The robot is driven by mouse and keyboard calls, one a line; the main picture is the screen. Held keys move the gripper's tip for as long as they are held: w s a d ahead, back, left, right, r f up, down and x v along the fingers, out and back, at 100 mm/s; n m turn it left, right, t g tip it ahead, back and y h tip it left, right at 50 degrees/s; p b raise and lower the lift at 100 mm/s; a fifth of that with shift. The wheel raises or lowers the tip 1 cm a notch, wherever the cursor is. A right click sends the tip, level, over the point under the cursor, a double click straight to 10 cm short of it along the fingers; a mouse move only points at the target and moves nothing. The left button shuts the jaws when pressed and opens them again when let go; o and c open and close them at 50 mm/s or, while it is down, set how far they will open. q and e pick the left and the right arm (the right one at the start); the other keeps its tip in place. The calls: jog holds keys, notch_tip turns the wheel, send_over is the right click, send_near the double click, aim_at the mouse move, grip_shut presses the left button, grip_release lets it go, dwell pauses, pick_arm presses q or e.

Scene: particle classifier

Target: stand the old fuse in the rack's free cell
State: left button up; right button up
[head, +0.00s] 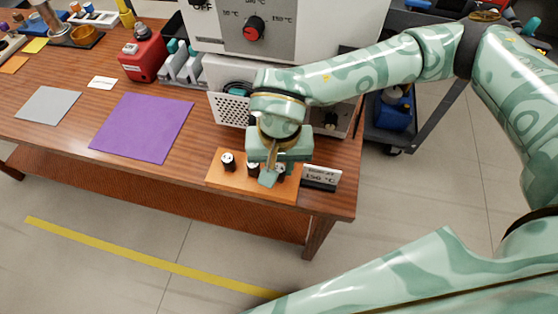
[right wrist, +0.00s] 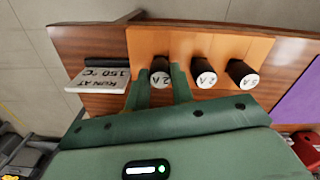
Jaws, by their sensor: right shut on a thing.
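An orange rack (head: 216,181) lies near the front right corner of the wooden table; its surface also shows in the right wrist view (right wrist: 185,40). My right gripper (head: 269,178) is over the rack's right part. Its two fingers are shut on a dark fuse with a white "2 A" end (right wrist: 160,79). I cannot tell whether this fuse is seated in a cell or held just above one. A middle fuse (right wrist: 205,79) and an outer fuse (right wrist: 243,75) stand in a row beside it; the outer one also shows in the head view (head: 228,162). My left gripper is not in view.
A small sign reading 150 °C (head: 320,176) stands right of the rack. A white appliance with a red knob (head: 290,28) is behind my right arm. A purple mat (head: 143,127) lies left, with bare table between it and the rack.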

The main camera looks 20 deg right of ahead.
aim_at(280, 169)
jog(key=o, duration=1)
jog(key=shift+f, duration=0.1)
jog(key=shift+o, duration=0.2)
pick_arm(q)
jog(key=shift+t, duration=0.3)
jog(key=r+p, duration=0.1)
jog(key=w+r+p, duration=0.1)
jog(key=p, duration=0.1)
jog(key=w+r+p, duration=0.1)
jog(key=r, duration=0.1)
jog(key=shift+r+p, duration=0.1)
jog(key=shift+p, duration=0.3)
pick_arm(e)
notch_tip(280, 169, up, 16)
jog(key=shift+r, duration=0.2)
